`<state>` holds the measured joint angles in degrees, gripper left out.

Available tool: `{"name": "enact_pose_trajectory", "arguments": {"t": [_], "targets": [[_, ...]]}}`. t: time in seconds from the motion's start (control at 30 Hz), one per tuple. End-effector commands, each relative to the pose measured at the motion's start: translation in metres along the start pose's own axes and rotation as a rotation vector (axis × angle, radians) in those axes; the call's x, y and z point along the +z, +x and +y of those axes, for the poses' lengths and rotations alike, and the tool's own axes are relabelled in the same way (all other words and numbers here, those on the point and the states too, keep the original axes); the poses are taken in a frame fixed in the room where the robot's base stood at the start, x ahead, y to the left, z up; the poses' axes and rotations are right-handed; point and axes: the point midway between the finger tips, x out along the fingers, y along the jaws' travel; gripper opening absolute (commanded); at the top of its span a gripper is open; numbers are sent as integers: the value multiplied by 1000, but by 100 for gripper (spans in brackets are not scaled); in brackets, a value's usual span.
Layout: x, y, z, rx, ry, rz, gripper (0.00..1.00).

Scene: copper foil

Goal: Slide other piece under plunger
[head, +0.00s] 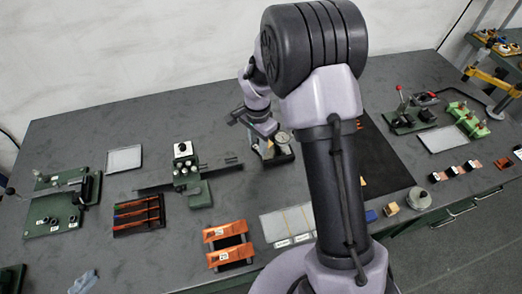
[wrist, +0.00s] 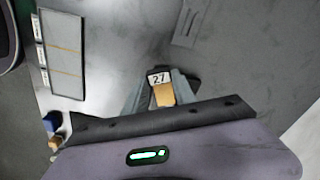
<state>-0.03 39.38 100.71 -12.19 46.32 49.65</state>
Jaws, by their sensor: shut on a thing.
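My gripper (wrist: 160,92) is shut on a small tan piece (wrist: 164,97) between its two grey fingers in the wrist view. A white label reading "27" (wrist: 159,78) shows at the piece's far end, with something dark behind it. In the head view my gripper (head: 262,127) is at a small dark stand (head: 279,157) with a round pale dial (head: 281,137), in the middle of the bench. The held piece is hard to make out there. I cannot make out the plunger or whether the piece touches it.
A pale divided tray (head: 286,222) lies in front, partly behind my arm. A green fixture (head: 190,178) with long dark rods stands left of the dial stand. Orange racks (head: 229,243) stand at the front. A black mat (head: 388,160) lies to the right.

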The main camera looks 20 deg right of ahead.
Motion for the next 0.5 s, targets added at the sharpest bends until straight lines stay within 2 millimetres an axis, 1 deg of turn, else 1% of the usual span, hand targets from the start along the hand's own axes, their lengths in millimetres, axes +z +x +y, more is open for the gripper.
{"name": "enact_pose_trajectory", "arguments": {"t": [0.03,0.1,0.2,0.3,0.5], "targets": [[-4,-10,-7,1,97,0,0],[-8,-12,-15,1,243,-1,0],[-13,-12,-24,1,394,-1,0],[-15,-11,-28,0,474,-1,0],[-15,2,-29,1,499,-1,0]]}}
